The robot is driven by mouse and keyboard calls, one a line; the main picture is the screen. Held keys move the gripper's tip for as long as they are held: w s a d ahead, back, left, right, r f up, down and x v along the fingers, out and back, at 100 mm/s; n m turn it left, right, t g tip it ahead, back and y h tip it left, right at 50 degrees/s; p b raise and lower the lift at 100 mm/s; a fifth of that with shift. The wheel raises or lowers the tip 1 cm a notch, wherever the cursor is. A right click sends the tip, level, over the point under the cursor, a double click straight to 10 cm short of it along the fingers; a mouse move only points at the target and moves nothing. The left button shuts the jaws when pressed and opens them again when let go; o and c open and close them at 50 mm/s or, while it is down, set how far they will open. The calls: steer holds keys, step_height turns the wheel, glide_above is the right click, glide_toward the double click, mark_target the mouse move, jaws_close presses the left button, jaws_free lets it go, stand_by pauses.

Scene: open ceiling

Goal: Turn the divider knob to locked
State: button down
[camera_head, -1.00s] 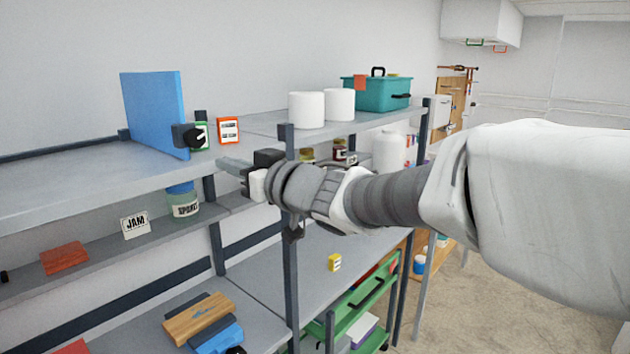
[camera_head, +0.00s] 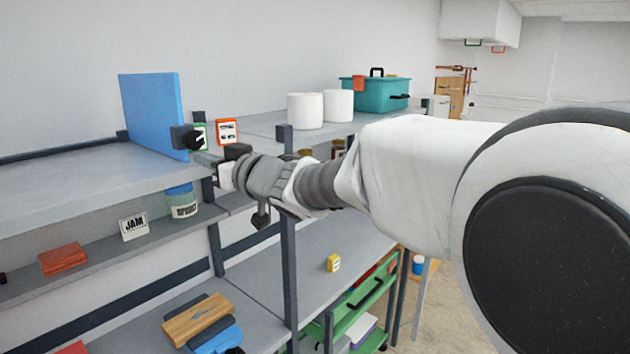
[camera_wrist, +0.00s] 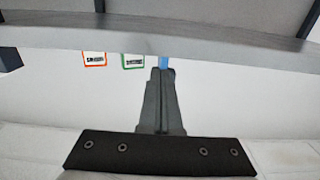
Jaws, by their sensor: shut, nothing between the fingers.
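The blue divider (camera_head: 150,110) stands upright on the upper shelf at the left. Its black knob (camera_head: 187,138) is on the divider's near edge. A green-framed label (camera_head: 201,134) and an orange-framed label (camera_head: 226,131) are just right of the knob. My gripper (camera_head: 203,158) is shut and empty, just below and right of the knob; I cannot tell whether it touches. In the wrist view my closed fingers (camera_wrist: 162,80) point towards a narrow strip of the blue divider (camera_wrist: 164,61), and the knob is mostly hidden behind the fingertips. Both labels show left of them.
The grey upper shelf (camera_head: 80,185) lies close beside my gripper. A dark shelf post (camera_head: 289,240) stands near my wrist. White rolls (camera_head: 305,110) and a teal box (camera_head: 375,95) sit further right. A jar (camera_head: 182,205) stands below.

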steer(key=shift+s+r+p, duration=0.1)
steer(key=shift+r+p, duration=0.35)
steer(key=shift+r, duration=0.05)
stand_by(0.7)
steer(key=shift+s+a+r+p, duration=0.15)
steer(key=shift+s+a+p, duration=0.25)
steer(key=shift+s+a, duration=0.1)
stand_by(0.4)
steer(key=f+v, duration=0.1)
steer(key=v, duration=0.5)
stand_by(0.5)
steer(key=shift+f, duration=0.15)
